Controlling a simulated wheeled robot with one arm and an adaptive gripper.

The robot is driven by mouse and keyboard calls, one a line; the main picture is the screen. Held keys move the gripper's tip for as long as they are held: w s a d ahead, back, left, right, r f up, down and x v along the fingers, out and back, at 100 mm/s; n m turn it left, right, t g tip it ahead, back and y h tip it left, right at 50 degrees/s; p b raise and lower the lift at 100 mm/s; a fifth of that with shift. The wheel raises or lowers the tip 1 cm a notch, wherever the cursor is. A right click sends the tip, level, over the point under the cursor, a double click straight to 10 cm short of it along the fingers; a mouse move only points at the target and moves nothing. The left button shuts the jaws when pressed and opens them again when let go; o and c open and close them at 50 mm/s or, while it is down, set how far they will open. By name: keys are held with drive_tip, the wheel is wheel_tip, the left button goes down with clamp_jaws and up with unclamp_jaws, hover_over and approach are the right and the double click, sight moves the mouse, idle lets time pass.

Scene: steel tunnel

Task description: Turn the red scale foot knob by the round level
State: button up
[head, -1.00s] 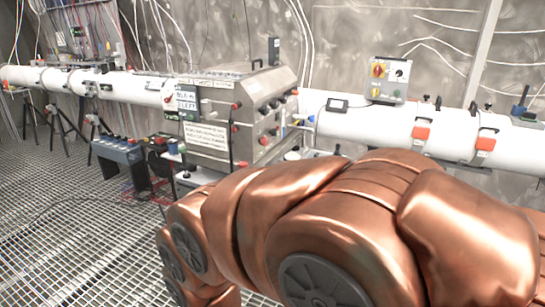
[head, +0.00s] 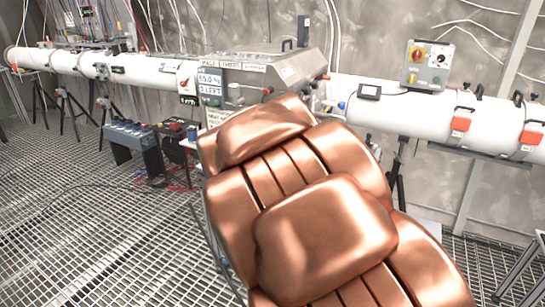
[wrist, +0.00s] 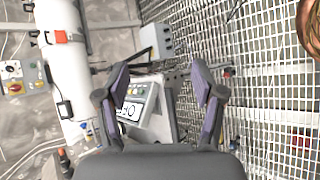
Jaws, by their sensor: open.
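My gripper (wrist: 161,78) is open and empty in the wrist view, its two dark fingers apart. Between and beyond the fingers is a pale box with a green-edged panel (wrist: 136,104) and a dark round mark; I cannot tell whether this is the scale or the level. I cannot make out the red scale foot knob or the round level in either view. In the head view my copper arm covers the lower middle and the front of the steel machine (head: 262,66), and my gripper is out of sight behind it.
A white pipe (head: 400,110) with red clamps (head: 461,124) runs along the wall, with a grey switch box (head: 427,65) above it. A blue-topped battery unit (head: 133,140) and cables stand on the grating (head: 90,220), which is open at left.

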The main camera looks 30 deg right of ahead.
drive_tip(key=w+d+r+n+t+h+b, duration=0.1)
drive_tip(key=w+d+r+n+h, duration=0.15)
drive_tip(key=w, duration=0.45)
drive_tip(key=w+d+r+n+t+h, duration=0.1)
drive_tip(key=w+d+n+t+h, duration=0.1)
drive_tip(key=w+d+n+h, duration=0.3)
drive_tip(key=w+d+r+n+t+b, duration=0.1)
drive_tip(key=w+d+r+n, duration=0.1)
drive_tip(key=w, duration=0.6)
drive_tip(key=w+a+f+n+t+y, duration=0.1)
drive_tip(key=w+a+f+n+t, duration=0.1)
drive_tip(key=w+f+n+t, duration=0.45)
drive_tip(key=w+a+f+n+t+y, duration=0.1)
drive_tip(key=w+a+f+n+y, duration=0.25)
drive_tip(key=w, duration=0.55)
drive_tip(key=w+a+f+n+t+h, duration=0.1)
drive_tip(key=w+a+f+n+t, duration=0.15)
drive_tip(key=w+f+n, duration=0.4)
drive_tip(key=shift+m+t, duration=0.3)
drive_tip(key=shift+m, duration=0.4)
drive_tip(key=shift+f+p+x, duration=0.2)
drive_tip(key=shift+p+x, duration=0.55)
drive_tip(key=shift+x, duration=3.65)
drive_tip(key=shift+w+a, duration=0.1)
drive_tip(key=c, duration=1.2)
